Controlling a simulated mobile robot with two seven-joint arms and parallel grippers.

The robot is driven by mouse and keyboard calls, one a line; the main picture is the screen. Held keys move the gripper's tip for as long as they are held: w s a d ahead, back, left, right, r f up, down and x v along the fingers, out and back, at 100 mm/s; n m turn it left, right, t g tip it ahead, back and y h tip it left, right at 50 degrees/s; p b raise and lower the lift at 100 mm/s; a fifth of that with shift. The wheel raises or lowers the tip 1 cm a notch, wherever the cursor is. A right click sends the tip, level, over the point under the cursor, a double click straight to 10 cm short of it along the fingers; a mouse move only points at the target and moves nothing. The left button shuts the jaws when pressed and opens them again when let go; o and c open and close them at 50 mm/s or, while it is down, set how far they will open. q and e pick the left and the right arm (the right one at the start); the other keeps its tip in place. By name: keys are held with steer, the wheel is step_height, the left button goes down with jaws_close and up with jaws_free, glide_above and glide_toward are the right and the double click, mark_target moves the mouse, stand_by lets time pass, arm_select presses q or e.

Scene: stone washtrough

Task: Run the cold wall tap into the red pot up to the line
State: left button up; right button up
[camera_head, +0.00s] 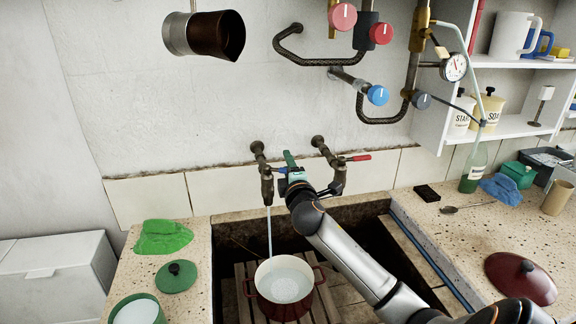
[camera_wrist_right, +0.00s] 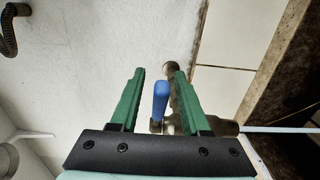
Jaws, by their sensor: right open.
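The red pot (camera_head: 296,306) stands on wooden slats in the trough, under the left wall tap (camera_head: 266,184). A stream of water (camera_head: 269,230) runs from this tap into the pot, and pale water (camera_head: 284,284) shows inside. I cannot make out the line. The tap's blue lever (camera_head: 282,170) is beside my right gripper (camera_head: 288,163). In the right wrist view the blue lever (camera_wrist_right: 160,101) stands between the two green fingers of my open gripper (camera_wrist_right: 154,85), with gaps on both sides. My left gripper is not in view.
A second tap with a red lever (camera_head: 358,158) is on the right. Pipes with red and blue knobs (camera_head: 378,95) hang above. A green cloth (camera_head: 163,236) and a green lid (camera_head: 176,276) lie on the left counter; a dark red lid (camera_head: 522,278) lies on the right one.

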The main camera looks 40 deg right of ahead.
jaws_close()
stand_by(0.3)
stand_by(1.1)
